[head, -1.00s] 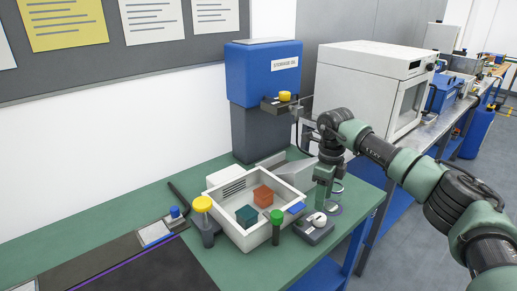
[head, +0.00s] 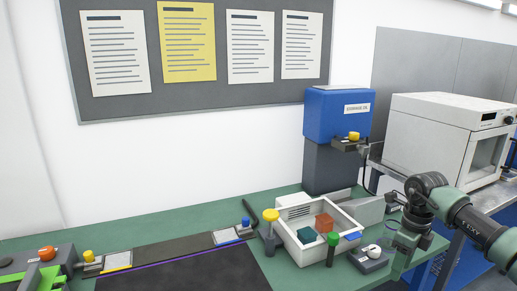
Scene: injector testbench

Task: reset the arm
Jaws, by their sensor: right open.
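My right arm comes in from the right edge in the head view. Its green and black gripper (head: 399,262) points down over the right end of the green bench (head: 290,272). The jaws are open and I see nothing held between them. The gripper is to the right of a small grey device with a white knob (head: 372,251). Whether the fingertips touch the bench is too small to tell. My left arm and gripper are out of view.
A white tray (head: 289,236) holds a red block (head: 323,222) and a teal block (head: 307,235). Yellow-topped (head: 271,216) and green-topped (head: 332,238) posts stand near it. A dark mat (head: 190,272) lies left.

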